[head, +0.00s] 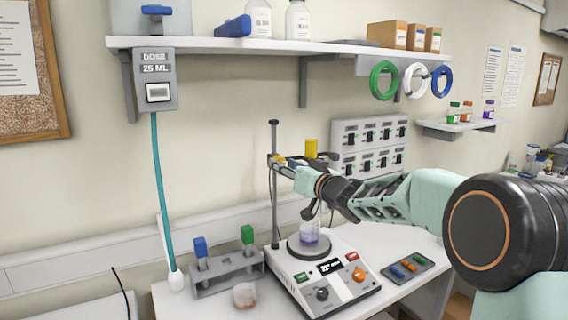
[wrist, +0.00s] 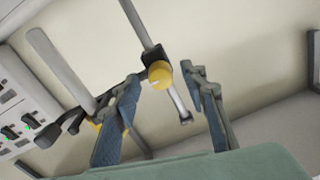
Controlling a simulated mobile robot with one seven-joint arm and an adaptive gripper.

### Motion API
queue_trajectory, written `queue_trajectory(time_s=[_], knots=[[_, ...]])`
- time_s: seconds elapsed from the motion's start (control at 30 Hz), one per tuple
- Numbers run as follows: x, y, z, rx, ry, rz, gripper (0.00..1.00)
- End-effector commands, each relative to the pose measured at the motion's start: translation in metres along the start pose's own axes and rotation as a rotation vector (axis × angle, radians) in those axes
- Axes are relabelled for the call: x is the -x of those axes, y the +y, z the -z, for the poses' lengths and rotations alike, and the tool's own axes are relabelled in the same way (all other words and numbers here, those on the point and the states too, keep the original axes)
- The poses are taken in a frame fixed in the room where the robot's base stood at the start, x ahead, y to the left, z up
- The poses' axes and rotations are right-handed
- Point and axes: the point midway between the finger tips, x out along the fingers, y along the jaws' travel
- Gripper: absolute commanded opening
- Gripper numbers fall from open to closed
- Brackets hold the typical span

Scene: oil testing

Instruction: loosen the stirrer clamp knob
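A round yellow knob (wrist: 161,75) sits on a dark clamp on a metal rod in the wrist view. My gripper (wrist: 163,77) is open, with one blue-padded finger on each side of the knob and a visible gap to each. In the picture the knob lies between the fingertips; its exact depth is hard to tell. In the head view my gripper reaches left to the upright stand rod (head: 274,190), over the stirrer hotplate (head: 335,285), and partly hides the clamp. A yellow-topped part (head: 311,147) rises behind my gripper.
A rack (head: 225,277) with blue and green-capped items and a small beaker (head: 244,295) stand left. A tray (head: 408,267) lies right. A switch panel (head: 369,145) is on the wall behind.

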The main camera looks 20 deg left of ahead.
Motion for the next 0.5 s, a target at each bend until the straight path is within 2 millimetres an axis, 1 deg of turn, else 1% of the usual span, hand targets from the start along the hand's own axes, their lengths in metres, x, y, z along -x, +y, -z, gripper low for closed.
queue_trajectory(time_s=[0.13,0.37,0.4,0.5], knots=[[-0.0064,0.0,0.0,0.001,0.0,-0.001,0.4],[-0.007,0.0001,-0.0005,0.0,-0.001,-0.001,0.4],[-0.0069,0.0001,-0.0004,0.0,-0.001,-0.001,0.38],[-0.0068,0.0001,-0.0003,0.0,-0.001,-0.001,0.27]])
